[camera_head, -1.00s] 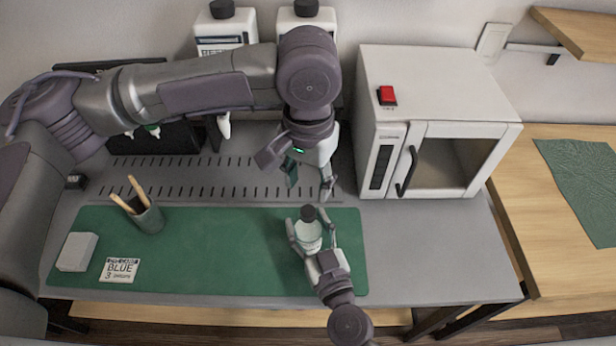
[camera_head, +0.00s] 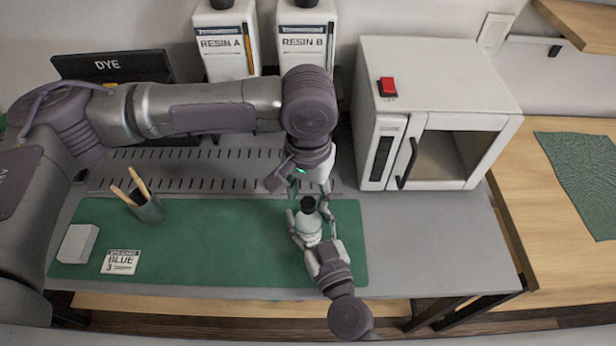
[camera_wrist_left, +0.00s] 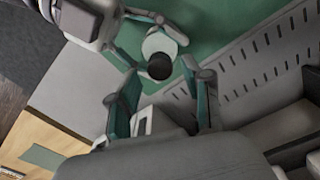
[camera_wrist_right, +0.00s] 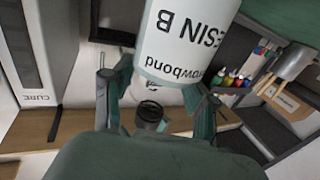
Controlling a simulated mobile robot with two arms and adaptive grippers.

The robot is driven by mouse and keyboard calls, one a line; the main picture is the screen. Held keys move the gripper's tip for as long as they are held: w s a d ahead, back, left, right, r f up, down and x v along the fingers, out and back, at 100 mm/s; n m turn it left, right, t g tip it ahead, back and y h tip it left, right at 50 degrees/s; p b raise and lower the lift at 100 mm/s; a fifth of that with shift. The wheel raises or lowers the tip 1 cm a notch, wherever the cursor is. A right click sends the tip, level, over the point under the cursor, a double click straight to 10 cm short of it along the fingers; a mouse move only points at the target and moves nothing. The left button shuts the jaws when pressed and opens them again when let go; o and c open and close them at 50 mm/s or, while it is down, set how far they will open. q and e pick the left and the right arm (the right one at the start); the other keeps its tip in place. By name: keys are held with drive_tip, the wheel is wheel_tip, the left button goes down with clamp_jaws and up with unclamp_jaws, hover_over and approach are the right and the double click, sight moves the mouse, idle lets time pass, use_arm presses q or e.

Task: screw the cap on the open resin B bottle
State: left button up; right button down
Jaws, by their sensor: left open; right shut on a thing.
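The resin B bottle (camera_head: 308,228) is small and pale and stands upright over the green mat. My right gripper (camera_head: 311,220) is shut around its body. A black cap (camera_head: 308,204) sits on top; I cannot tell how tightly it is seated. The bottle (camera_wrist_right: 185,45) shows upside down in the right wrist view, with its label readable and the dark cap (camera_wrist_right: 150,112) below. My left gripper (camera_head: 305,187) is open and empty, just behind and above the cap. In the left wrist view, the black cap (camera_wrist_left: 160,65) lies just beyond its spread fingers.
Large RESIN A (camera_head: 226,45) and RESIN B (camera_head: 306,45) containers stand at the back. A white cabinet (camera_head: 440,75) stands right. The green mat (camera_head: 220,240) holds a tool cup (camera_head: 148,208), a white block (camera_head: 77,244) and a BLUE card (camera_head: 121,262). The mat's middle is clear.

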use_arm(q)
drive_tip(key=shift+f, duration=0.9)
drive_tip(key=shift+c, duration=0.2)
